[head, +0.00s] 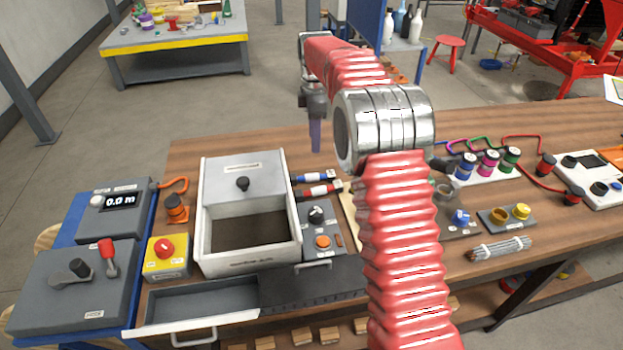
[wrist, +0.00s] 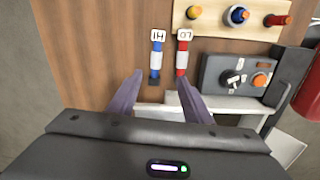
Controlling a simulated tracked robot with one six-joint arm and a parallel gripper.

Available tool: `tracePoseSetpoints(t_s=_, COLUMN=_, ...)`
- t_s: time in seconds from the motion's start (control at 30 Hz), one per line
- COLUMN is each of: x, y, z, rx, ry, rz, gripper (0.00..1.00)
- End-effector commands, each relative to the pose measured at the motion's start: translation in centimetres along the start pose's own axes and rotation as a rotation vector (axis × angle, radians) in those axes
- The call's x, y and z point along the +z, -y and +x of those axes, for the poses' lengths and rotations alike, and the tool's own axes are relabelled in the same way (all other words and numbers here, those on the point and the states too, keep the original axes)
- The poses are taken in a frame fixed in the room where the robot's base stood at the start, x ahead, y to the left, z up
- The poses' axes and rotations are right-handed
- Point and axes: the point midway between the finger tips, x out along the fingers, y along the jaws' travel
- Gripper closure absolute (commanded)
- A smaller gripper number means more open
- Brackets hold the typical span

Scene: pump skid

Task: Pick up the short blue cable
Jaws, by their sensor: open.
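The short blue cable (head: 311,178) lies on the wooden bench, right of the white box. In the wrist view the blue cable (wrist: 157,62) has a white tag reading HI and a dark end. A similar short red cable (head: 316,191) lies beside it; in the wrist view the red cable (wrist: 182,62) is tagged LO. My gripper (wrist: 160,78) is open and empty, its purple fingers apart. In the wrist view the blue cable shows between the fingertips, with the red cable close to the right finger. In the head view my gripper (head: 315,135) points down above the bench behind the cables.
A white box (head: 204,235) with a knobbed lid stands left of the cables. A grey control box (head: 322,243) is in front of them. A pale board (wrist: 215,22) with coloured plugs lies near the tagged ends. Bare bench lies behind the cables.

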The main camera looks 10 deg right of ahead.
Motion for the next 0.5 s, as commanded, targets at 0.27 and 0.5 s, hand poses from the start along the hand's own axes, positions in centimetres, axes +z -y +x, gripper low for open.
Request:
tracePoseSetpoints(t_s=0.27, x=-0.03, y=-0.68, z=1.16, rx=-0.013, ry=0.001, rz=-0.040, gripper=0.55)
tracePoseSetpoints(t_s=0.5, x=-0.03, y=-0.66, z=1.24, rx=-0.013, ry=0.001, rz=-0.038, gripper=0.55)
